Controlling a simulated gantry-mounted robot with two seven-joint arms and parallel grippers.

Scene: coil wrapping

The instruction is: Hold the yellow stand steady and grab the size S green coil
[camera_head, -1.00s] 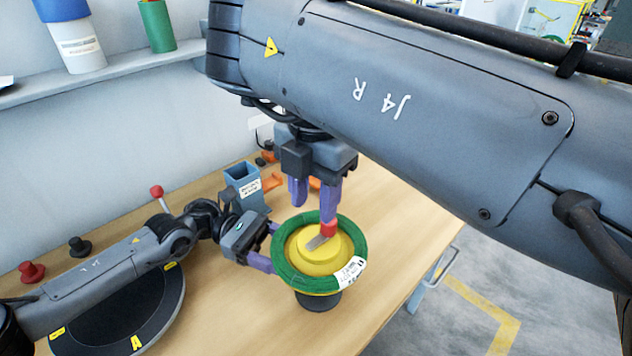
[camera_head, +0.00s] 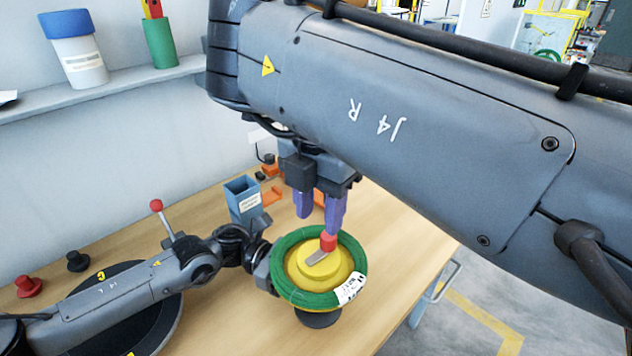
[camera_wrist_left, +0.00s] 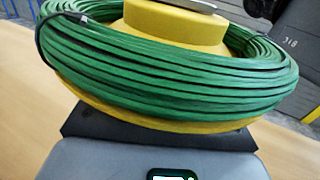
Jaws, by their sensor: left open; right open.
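The green coil (camera_head: 308,298) with a white label lies as a ring around the yellow stand (camera_head: 313,270), which has a dark round base and a red knob on top. My right gripper (camera_head: 320,208) is open, pointing down above the stand's far side, one purple fingertip close to the red knob; whether they touch is unclear. My left gripper (camera_head: 263,272) is at the stand's left side, its fingers hidden by the coil. In the left wrist view the coil (camera_wrist_left: 170,82) and the yellow stand (camera_wrist_left: 170,25) fill the middle, directly ahead of the gripper body.
A blue-grey bin (camera_head: 241,197) stands behind the stand, with orange parts (camera_head: 272,196) beside it. A black round plate (camera_head: 150,330) lies under my left arm. A red-knobbed lever (camera_head: 160,215) rises behind that arm. The wooden table is clear to the right.

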